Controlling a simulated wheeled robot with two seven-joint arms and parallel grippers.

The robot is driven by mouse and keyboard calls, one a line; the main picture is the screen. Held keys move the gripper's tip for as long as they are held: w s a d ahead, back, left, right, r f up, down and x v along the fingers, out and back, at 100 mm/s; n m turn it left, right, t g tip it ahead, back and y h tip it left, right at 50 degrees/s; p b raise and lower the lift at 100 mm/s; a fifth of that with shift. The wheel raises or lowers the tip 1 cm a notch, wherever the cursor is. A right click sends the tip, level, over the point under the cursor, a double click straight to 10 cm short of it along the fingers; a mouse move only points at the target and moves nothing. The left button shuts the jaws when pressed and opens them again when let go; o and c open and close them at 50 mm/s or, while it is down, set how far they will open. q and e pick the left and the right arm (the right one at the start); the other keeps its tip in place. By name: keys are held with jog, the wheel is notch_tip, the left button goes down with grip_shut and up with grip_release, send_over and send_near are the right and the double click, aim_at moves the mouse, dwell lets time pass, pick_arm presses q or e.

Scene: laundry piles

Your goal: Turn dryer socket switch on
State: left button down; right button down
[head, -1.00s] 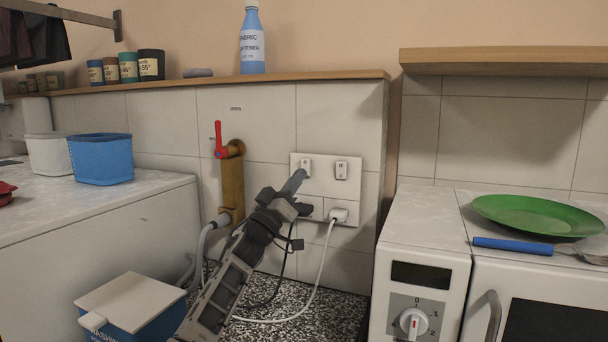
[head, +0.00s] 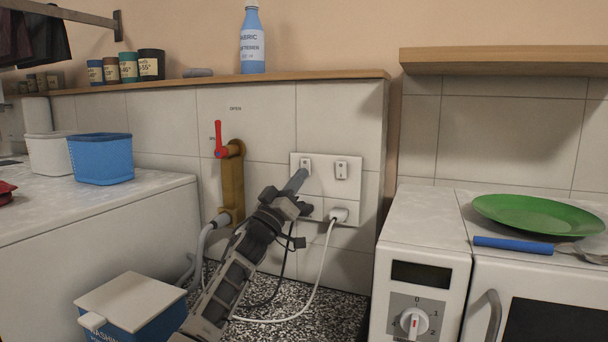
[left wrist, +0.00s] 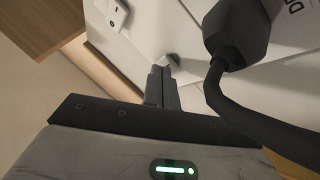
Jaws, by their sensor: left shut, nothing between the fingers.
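The white double socket plate (head: 325,187) is on the tiled wall, with two rocker switches along its top. The left switch (head: 305,164) is just above my left fingertips. The right switch (head: 341,170) is clear of them, above a white plug (head: 339,215). My left gripper (head: 299,178) is shut and empty, its tips at or very near the left switch. In the left wrist view the shut fingers (left wrist: 161,80) point at a switch (left wrist: 171,61), partly hidden by them; contact is unclear. A black plug (left wrist: 238,28) and the letters "DR" show beside it. My right gripper is out of view.
A brown pipe with a red-handled valve (head: 218,138) stands left of the socket. Black and white cables hang below it. A white appliance (head: 422,255) stands at the right; a blue lidded box (head: 130,308) is at lower left.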

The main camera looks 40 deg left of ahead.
pick_arm(q)
jog(key=shift+s+r, duration=0.1)
dwell(0.3)
jog(key=shift+s+d+p, duration=0.25)
jog(key=shift+s+p, duration=0.3)
jog(key=shift+p, duration=0.1)
jog(key=s+p, duration=0.1)
jog(key=s+d+p, duration=0.1)
jog(key=s, duration=0.1)
jog(key=s+p, duration=0.1)
jog(key=shift+s+d+r, duration=0.25)
jog(key=shift+s+r, duration=0.05)
jog(key=shift+s, duration=0.1)
dwell(0.3)
